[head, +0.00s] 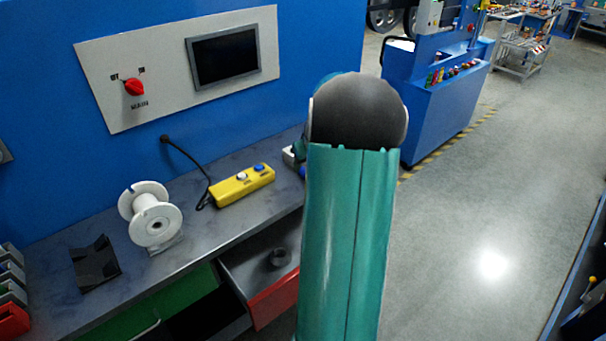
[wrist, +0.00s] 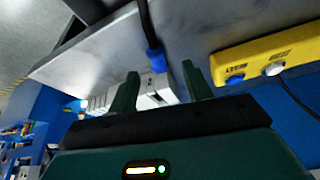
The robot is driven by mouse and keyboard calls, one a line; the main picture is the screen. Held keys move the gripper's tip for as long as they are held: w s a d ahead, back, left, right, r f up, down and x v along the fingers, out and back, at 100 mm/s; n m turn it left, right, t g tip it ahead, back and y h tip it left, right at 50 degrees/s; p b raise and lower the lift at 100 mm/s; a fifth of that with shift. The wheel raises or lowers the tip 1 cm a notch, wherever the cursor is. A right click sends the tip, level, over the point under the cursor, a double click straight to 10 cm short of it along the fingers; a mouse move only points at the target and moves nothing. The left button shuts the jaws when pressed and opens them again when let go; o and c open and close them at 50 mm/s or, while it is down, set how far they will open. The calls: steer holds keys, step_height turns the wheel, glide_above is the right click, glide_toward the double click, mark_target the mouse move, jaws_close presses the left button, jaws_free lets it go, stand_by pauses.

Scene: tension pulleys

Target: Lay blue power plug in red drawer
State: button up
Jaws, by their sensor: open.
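The blue power plug (wrist: 155,60) with its black cable shows in the wrist view, beside the white socket block (wrist: 158,92). I cannot tell whether it is seated in the block. My gripper (wrist: 160,73) is open, with its two green fingers on either side of the plug and apart from it in the picture. In the head view my arm hides most of this area. The red drawer (head: 273,299) is pulled open under the bench, left of my arm, with a small dark round item (head: 279,257) inside.
A yellow button box (head: 243,185) with a black cable lies on the grey bench (head: 200,240), also in the wrist view (wrist: 268,58). A white spool (head: 152,215) and a black bracket (head: 95,264) stand further left. A green drawer (head: 180,300) is below. Open floor lies right.

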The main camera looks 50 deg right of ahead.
mark_target(303, 173)
steer(key=shift+s+x, duration=0.15)
steer(key=shift+x, duration=1.1)
steer(key=shift+s+x, duration=0.15)
steer(key=shift+x, duration=1.1)
steer(key=shift+d+f, duration=0.1)
steer(key=shift+d, duration=0.05)
jaws_close()
